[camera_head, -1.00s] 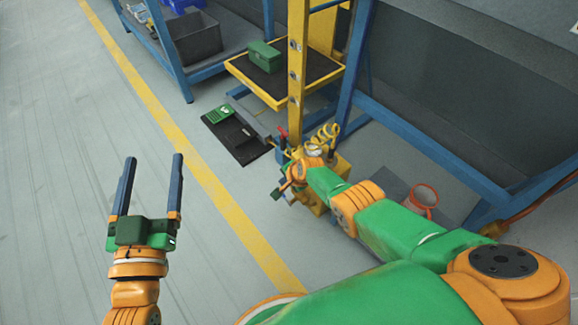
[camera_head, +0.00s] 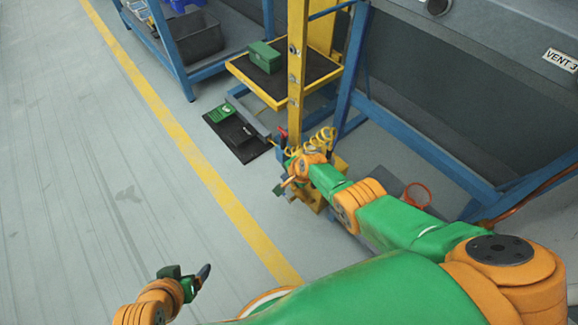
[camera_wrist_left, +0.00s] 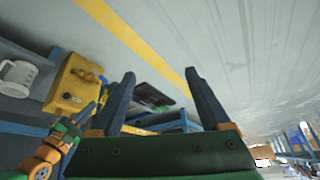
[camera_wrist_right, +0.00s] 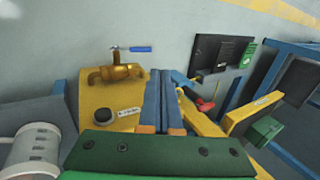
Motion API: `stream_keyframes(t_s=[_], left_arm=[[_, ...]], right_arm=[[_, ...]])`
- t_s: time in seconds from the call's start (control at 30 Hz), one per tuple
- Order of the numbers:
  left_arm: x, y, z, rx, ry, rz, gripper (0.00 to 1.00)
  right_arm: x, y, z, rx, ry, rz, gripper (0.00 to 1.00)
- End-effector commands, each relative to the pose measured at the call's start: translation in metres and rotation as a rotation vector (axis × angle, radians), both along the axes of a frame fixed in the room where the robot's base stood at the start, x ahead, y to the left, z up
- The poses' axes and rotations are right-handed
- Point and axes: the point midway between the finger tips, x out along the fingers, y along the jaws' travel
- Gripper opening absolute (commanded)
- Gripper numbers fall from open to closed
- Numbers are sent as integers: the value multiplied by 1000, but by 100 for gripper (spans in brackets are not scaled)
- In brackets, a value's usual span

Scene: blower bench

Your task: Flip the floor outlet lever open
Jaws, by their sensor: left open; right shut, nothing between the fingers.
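A yellow unit (camera_wrist_right: 95,97) stands on the floor, with a brass outlet tap (camera_wrist_right: 115,73) on its side. A lever with a blue grip (camera_wrist_right: 135,49) sits above the tap, pointing right in the right wrist view. My right gripper (camera_wrist_right: 165,80) is shut and empty; its fingertips appear right of the tap and below the lever grip, apparently apart from both. In the head view my right arm hides most of the yellow unit (camera_head: 312,198). My left gripper (camera_head: 204,275) is low at the bottom of the head view; its fingers stand open and empty in the left wrist view (camera_wrist_left: 163,82).
A red handle (camera_wrist_right: 205,104) is right of my right fingers. A black mat (camera_head: 240,138) lies beyond the unit, near a yellow shelf (camera_head: 268,88) with a green box (camera_head: 264,54). Blue rack legs (camera_head: 425,145) stand right. Floor left of the yellow line (camera_head: 200,165) is clear.

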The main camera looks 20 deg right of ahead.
Motion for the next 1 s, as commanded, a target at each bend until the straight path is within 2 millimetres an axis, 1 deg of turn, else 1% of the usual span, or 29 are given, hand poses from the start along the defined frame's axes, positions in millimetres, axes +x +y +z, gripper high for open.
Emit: stream_keyframes(t_s=[0.03,0.17,0.2,0.37,0.5,0.6,0.7,0.8,1.0], left_arm=[[-9,3,-3,9,52,4,80],[-37,9,-18,31,195,14,80],[-41,10,-25,36,220,14,80],[-43,12,-62,43,239,13,80],[-55,15,-91,50,258,11,80],[-66,18,-107,55,268,9,80],[-77,20,-119,59,276,7,80],[-84,22,-126,61,282,6,80],[-88,22,-131,62,282,4,80]], right_arm=[[-1,0,6,0,0,0,0],[-2,-1,11,0,1,0,0],[-3,-1,16,0,1,-1,0],[-6,-2,32,0,0,0,0],[-10,-3,44,0,1,0,0],[-11,-4,51,0,0,0,0],[-13,-5,55,0,1,0,0],[-14,-5,57,0,1,0,0],[-14,-5,57,0,1,0,0]])
